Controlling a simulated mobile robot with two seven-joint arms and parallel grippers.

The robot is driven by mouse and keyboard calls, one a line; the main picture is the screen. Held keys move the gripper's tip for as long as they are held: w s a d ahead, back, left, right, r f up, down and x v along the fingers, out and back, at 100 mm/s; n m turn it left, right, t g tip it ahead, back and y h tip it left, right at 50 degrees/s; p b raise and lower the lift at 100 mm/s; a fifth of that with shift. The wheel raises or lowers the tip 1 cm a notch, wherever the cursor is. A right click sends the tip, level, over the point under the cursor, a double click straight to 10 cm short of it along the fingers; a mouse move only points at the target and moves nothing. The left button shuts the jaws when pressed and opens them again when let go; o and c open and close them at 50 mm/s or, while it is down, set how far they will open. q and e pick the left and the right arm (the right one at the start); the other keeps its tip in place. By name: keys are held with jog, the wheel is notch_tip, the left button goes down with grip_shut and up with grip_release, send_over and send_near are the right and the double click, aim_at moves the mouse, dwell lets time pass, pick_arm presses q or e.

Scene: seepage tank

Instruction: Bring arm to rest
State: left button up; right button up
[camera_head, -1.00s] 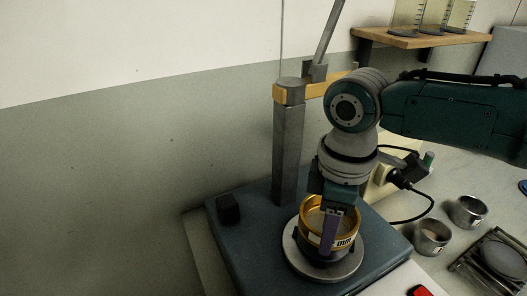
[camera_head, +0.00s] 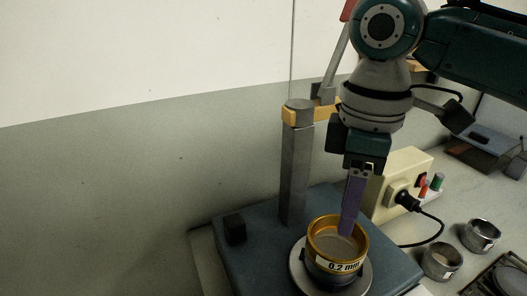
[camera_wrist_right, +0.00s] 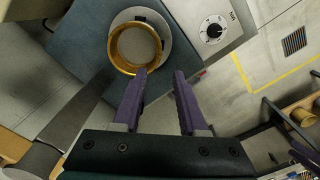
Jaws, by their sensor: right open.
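My right arm comes in from the right in the head view. Its right gripper (camera_head: 351,232) points down, with its purple fingers at the back right of the brass sieve (camera_head: 337,266) labelled 0.2 mm. In the right wrist view the gripper (camera_wrist_right: 157,74) has its two purple fingers spread apart with nothing between them, and the brass sieve (camera_wrist_right: 112,52) sits beyond the left fingertip. The sieve stands on the round metal plate (camera_head: 297,271) of the blue-grey machine base. My left gripper is not in view.
A grey post (camera_head: 294,170) with a yellow clamp rises behind the sieve. A cream box (camera_head: 398,178) with a black plug and cable stands to the right. Metal cups (camera_head: 480,236) stand on the bench at the right. The wall to the left is bare.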

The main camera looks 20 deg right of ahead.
jog(key=s+a+f+m+t+y, duration=0.2)
jog(key=s+a+f, duration=0.3)
jog(key=s+a, duration=0.4)
jog(key=s+d+r+m+t+h, duration=0.25)
jog(key=s+d+m, duration=0.35)
jog(key=s, duration=0.3)
notch_tip(320, 180, up, 29)
jog(key=p, duration=2.9)
jog(key=shift+w+f+g+y, duration=0.15)
jog(key=shift+w+g+y, duration=0.2)
jog(key=shift+w+g, duration=0.1)
jog(key=shift+f, duration=0.1)
